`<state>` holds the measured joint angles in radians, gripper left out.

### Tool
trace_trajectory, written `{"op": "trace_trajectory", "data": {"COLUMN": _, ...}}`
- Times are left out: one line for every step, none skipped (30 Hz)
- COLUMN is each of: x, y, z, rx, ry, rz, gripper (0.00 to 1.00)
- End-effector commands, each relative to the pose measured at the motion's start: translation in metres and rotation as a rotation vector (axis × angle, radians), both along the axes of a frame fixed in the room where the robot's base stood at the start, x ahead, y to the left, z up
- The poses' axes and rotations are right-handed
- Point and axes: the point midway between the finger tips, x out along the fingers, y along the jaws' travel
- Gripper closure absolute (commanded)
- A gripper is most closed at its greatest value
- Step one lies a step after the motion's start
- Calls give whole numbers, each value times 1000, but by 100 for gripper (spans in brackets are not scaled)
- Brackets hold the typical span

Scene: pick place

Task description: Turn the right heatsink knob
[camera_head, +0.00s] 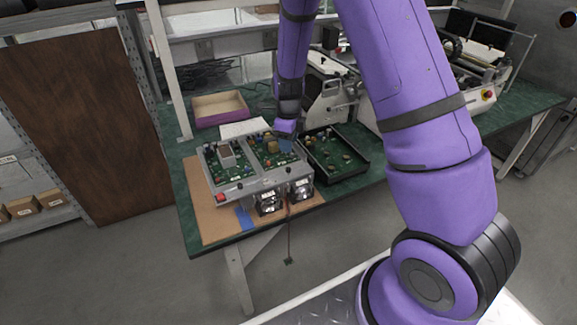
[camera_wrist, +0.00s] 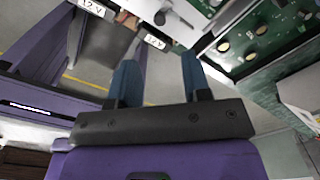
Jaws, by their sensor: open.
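A grey electronics unit (camera_head: 240,190) with green circuit boards lies on the table. On its front face are two dark, silvery heatsink blocks, the left one (camera_head: 268,203) and the right one (camera_head: 300,189). Their knobs are too small to make out in the head view. My gripper (camera_head: 287,145) is over the back right part of the unit, behind the right heatsink. In the wrist view my gripper (camera_wrist: 160,75) has its two blue fingers apart, with nothing between them.
A black tray with a circuit board (camera_head: 335,155) stands right of the unit. A purple-sided box (camera_head: 220,109) and a white paper (camera_head: 243,128) lie behind it. A brown mat (camera_head: 215,225) lies under it. White machines (camera_head: 328,98) stand further back. The floor in front is clear.

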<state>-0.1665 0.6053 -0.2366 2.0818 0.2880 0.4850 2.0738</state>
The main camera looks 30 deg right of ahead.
Motion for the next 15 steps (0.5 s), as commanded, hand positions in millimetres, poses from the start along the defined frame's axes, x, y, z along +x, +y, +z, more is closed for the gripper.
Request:
{"op": "trace_trajectory", "data": {"x": 0, "y": 0, "z": -5, "rx": 1, "ry": 2, "rz": 0, "gripper": 56}}
{"op": "trace_trajectory", "data": {"x": 0, "y": 0, "z": -9, "rx": 1, "ry": 2, "rz": 0, "gripper": 56}}
{"op": "trace_trajectory", "data": {"x": -1, "y": -1, "z": -15, "rx": 0, "ry": 3, "rz": 0, "gripper": 56}}
{"op": "trace_trajectory", "data": {"x": -1, "y": -1, "z": -20, "rx": 1, "ry": 4, "rz": 0, "gripper": 56}}
{"op": "trace_trajectory", "data": {"x": -1, "y": -1, "z": -25, "rx": 1, "ry": 4, "rz": 0, "gripper": 56}}
{"op": "trace_trajectory", "data": {"x": -1, "y": 0, "z": -33, "rx": 1, "ry": 4, "rz": 1, "gripper": 56}}
{"op": "trace_trajectory", "data": {"x": -1, "y": -1, "z": -38, "rx": 1, "ry": 5, "rz": 1, "gripper": 56}}
{"op": "trace_trajectory", "data": {"x": -1, "y": -1, "z": -44, "rx": 1, "ry": 4, "rz": 0, "gripper": 56}}
{"op": "trace_trajectory", "data": {"x": -1, "y": -1, "z": -51, "rx": 1, "ry": 4, "rz": 1, "gripper": 56}}
{"op": "trace_trajectory", "data": {"x": -1, "y": 0, "z": -56, "rx": 1, "ry": 4, "rz": 1, "gripper": 56}}
{"op": "trace_trajectory", "data": {"x": -1, "y": -1, "z": -61, "rx": 1, "ry": 2, "rz": 1, "gripper": 56}}
{"op": "trace_trajectory", "data": {"x": -1, "y": -1, "z": -68, "rx": 1, "ry": 4, "rz": 1, "gripper": 56}}
{"op": "trace_trajectory", "data": {"x": -1, "y": -1, "z": -72, "rx": 1, "ry": 3, "rz": 1, "gripper": 56}}
{"op": "trace_trajectory", "data": {"x": -1, "y": 0, "z": -77, "rx": 1, "ry": 1, "rz": 2, "gripper": 56}}
{"op": "trace_trajectory", "data": {"x": -1, "y": 0, "z": -82, "rx": 1, "ry": 3, "rz": 3, "gripper": 56}}
